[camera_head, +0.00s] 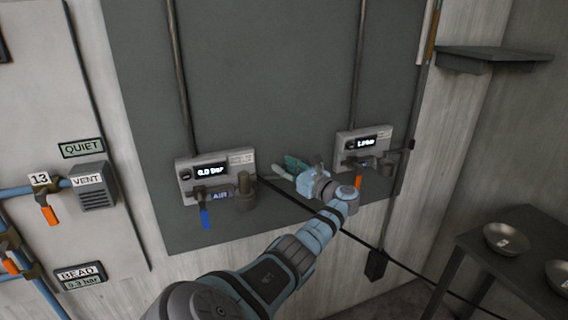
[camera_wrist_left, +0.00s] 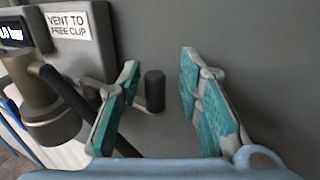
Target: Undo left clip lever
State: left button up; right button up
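The left wall unit (camera_head: 216,178) has a lit display, an AIR label and a blue handle (camera_head: 205,217) pointing down. My left gripper (camera_head: 287,167) is just right of the unit. In the left wrist view, my left gripper (camera_wrist_left: 160,65) is open, its teal-padded fingers either side of the knob, with visible gaps. My right gripper is out of view.
A similar wall unit (camera_head: 362,150) with an orange handle (camera_head: 358,183) is to the right of my gripper. A dark cable (camera_head: 400,259) runs across below. A table (camera_head: 520,235) with metal bowls (camera_head: 506,239) stands at the right. A shelf (camera_head: 493,54) is above it.

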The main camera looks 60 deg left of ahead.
pick_arm(q)
jog(key=v, duration=1.2)
jog(key=shift+f, duration=0.15)
